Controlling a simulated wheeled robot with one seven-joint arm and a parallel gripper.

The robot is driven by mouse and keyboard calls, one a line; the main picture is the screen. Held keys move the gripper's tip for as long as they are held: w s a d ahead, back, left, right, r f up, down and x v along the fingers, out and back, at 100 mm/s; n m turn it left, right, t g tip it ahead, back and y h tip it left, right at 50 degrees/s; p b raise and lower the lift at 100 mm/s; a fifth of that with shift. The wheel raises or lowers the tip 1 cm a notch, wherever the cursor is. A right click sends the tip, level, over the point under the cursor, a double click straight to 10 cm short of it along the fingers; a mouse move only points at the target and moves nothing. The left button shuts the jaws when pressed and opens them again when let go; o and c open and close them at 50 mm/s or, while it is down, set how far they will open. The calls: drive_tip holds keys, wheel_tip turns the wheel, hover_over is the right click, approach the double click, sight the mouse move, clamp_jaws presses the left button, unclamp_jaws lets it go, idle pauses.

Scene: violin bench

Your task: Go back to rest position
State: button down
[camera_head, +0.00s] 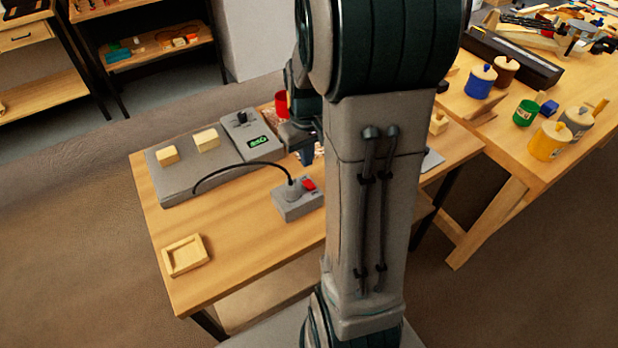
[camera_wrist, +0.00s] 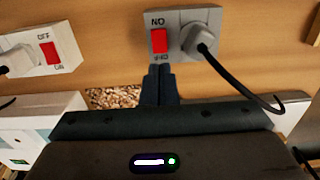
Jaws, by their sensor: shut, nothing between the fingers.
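My gripper (camera_head: 307,160) hangs over the light wood table, just behind a grey switch box (camera_head: 297,203) with a red rocker switch (camera_head: 309,185). In the wrist view the two dark fingers (camera_wrist: 159,72) are together and empty. Their tips point at the near edge of a grey box (camera_wrist: 182,32) with a red switch (camera_wrist: 158,41) and a plugged-in black cable. Whether the tips touch it I cannot tell. My arm stands upright across the head view and hides part of the table.
A grey hot plate (camera_head: 180,180) bears two pale blocks, beside a controller with a green display (camera_head: 257,141). A small wooden tray (camera_head: 185,256) lies front left. A second switch box (camera_wrist: 40,48) shows in the wrist view. The right bench holds a blue jar (camera_head: 480,83) and other pots.

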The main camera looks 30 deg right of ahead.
drive_tip(key=shift+r, duration=0.4)
drive_tip(key=shift+a, duration=0.1)
drive_tip(key=s+a+r+t, duration=0.3)
drive_tip(key=s+a+r, duration=0.6)
drive_tip(key=s+a, duration=0.3)
drive_tip(key=shift+s, duration=0.15)
drive_tip(key=shift+m, duration=0.3)
idle(0.4)
